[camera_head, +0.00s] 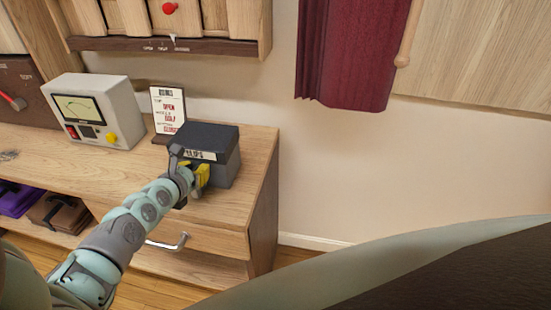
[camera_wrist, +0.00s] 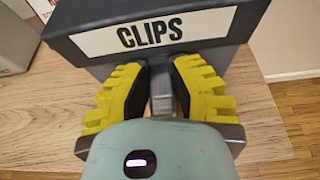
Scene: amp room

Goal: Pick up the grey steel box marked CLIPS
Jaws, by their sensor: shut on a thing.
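The grey steel box marked CLIPS (camera_head: 212,140) sits upright near the right end of the wooden counter, with a darker lid. In the wrist view its front with the white CLIPS label (camera_wrist: 150,32) fills the top. My gripper (camera_head: 203,174) is at the front of the box. In the wrist view, the yellow-padded fingers of my gripper (camera_wrist: 162,92) are shut on a small grey tab or handle (camera_wrist: 162,90) below the label. The fingers hide the lower front of the box. I cannot tell whether the box is lifted off the counter.
A sign card (camera_head: 168,110) stands behind the box, and a white meter unit (camera_head: 98,110) is to its left. The counter (camera_head: 110,172) ends just right of the box. A drawer handle (camera_head: 168,243) sticks out below. A dark red curtain (camera_head: 350,55) hangs at right.

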